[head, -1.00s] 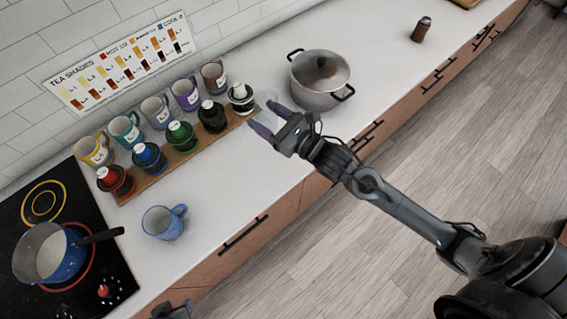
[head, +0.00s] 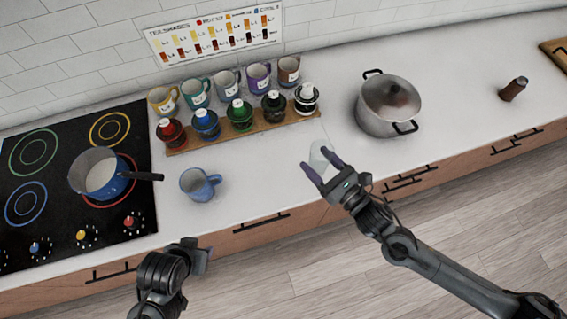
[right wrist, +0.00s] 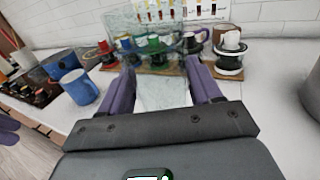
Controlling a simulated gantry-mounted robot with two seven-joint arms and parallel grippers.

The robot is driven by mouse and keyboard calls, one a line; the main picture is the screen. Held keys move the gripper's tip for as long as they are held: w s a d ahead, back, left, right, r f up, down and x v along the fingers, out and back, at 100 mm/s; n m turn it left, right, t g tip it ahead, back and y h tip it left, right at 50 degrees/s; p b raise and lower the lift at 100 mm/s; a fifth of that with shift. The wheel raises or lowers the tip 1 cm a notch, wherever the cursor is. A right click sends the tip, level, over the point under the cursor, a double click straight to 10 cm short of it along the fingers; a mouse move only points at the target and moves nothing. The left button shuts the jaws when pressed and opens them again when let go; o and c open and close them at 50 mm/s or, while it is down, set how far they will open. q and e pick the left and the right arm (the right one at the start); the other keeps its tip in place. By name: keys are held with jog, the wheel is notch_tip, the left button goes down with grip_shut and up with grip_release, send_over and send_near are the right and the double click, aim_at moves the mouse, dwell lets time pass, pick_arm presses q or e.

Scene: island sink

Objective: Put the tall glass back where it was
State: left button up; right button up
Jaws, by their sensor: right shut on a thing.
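The tall glass (head: 318,154) is clear and hard to see against the white counter. My right gripper (head: 323,164) is shut on it above the counter, in front of the right end of the row of jars. In the right wrist view the glass (right wrist: 163,93) shows between the two purple fingers of the right gripper (right wrist: 162,82); whether its base touches the counter cannot be told. My left gripper (head: 197,256) is at the bottom of the head view, by the counter's front edge; its fingers are not clear.
Several dark jars with coloured lids stand on a wooden board (head: 282,126), with several mugs behind. A blue mug (head: 197,185) stands alone on the counter. A lidded pot (head: 388,105) is at right, a saucepan (head: 100,175) on the stove. Counter around the glass is clear.

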jog(key=w+a+f, duration=0.2)
jog(key=a, duration=0.1)
jog(key=w+a+f, duration=0.2)
jog(key=a, duration=0.1)
jog(key=w+a+f, duration=0.2)
jog(key=a+f, duration=0.1)
jog(key=shift+w+a, duration=0.2)
jog(key=shift+w, duration=0.05)
jog(key=shift+f, duration=1.95)
jog(key=shift+f, duration=0.1)
jog(key=shift+f+b, duration=0.15)
jog(key=shift+b, duration=0.2)
jog(key=o, duration=1.2)
jog(key=shift+r, duration=0.2)
